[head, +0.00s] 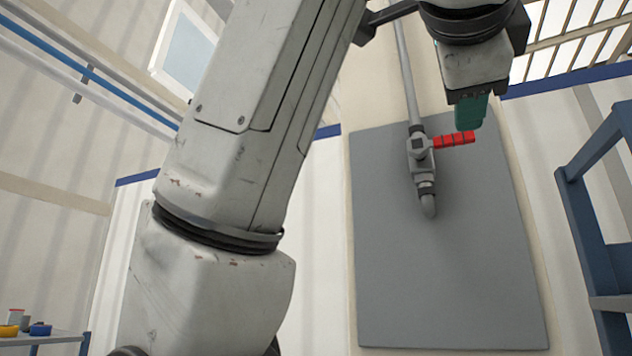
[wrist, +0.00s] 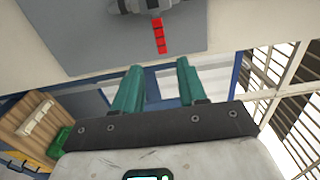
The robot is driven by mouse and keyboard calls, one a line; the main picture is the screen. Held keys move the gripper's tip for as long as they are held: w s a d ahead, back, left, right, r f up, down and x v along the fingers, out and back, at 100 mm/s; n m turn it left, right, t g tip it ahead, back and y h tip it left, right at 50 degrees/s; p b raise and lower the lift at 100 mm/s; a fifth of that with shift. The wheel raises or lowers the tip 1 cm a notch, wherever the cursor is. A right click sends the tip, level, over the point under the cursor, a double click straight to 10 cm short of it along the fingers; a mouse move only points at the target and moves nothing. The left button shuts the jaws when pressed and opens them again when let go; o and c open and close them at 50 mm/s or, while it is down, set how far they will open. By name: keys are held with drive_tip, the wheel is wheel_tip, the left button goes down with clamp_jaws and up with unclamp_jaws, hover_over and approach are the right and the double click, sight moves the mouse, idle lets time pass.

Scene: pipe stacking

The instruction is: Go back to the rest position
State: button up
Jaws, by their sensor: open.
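My gripper (head: 470,118) is at the upper right of the head view, at the end of my arm. In the wrist view its two green fingers (wrist: 158,82) stand apart with nothing between them. A grey valve (head: 420,155) with a red handle (head: 454,140) is on a pipe in front of a grey panel (head: 440,270). In the head view the green fingers appear close to the handle's right end. In the wrist view the red handle (wrist: 159,36) lies beyond the fingertips, with a visible gap.
A blue frame with shelves (head: 585,190) stands at the right. A low shelf (head: 50,338) with small coloured items is at the lower left. Pipes (head: 90,75) run along the left wall. The wrist view shows a wooden board (wrist: 40,125) at the left.

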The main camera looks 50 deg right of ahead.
drive_tip(key=w+a+f+n+t+y, duration=0.1)
drive_tip(key=w+f+n+t+y, duration=0.1)
drive_tip(key=w+f+n, duration=0.6)
drive_tip(key=w+f+n+t+y, duration=0.1)
drive_tip(key=w+f+n+t, duration=0.15)
drive_tip(key=w+f, duration=1)
drive_tip(key=w+f+n+g+y, duration=0.1)
drive_tip(key=w+f+n+y, duration=0.3)
drive_tip(key=f, duration=0.9)
drive_tip(key=w+f+n+y, duration=0.1)
drive_tip(key=w+f+n, duration=0.5)
drive_tip(key=f, duration=0.7)
drive_tip(key=s+a+f+n+g+y, duration=0.1)
drive_tip(key=s+f+n+g+y, duration=0.3)
drive_tip(key=f, duration=1)
drive_tip(key=s+a+f+n+y, duration=0.1)
drive_tip(key=s+f+n, duration=0.3)
drive_tip(key=f, duration=1)
drive_tip(key=s+a+f+n+g+y, duration=0.1)
drive_tip(key=s+a+f+g+y, duration=0.1)
drive_tip(key=s+f, duration=0.6)
drive_tip(key=s+a+f+n+g+y, duration=0.1)
drive_tip(key=s+a+f+n+g, duration=0.1)
drive_tip(key=s+f, duration=0.7)
drive_tip(key=s, duration=0.7)
drive_tip(key=shift+s+g+y, duration=0.2)
drive_tip(key=shift+g+y, duration=0.15)
drive_tip(key=shift+y, duration=0.05)
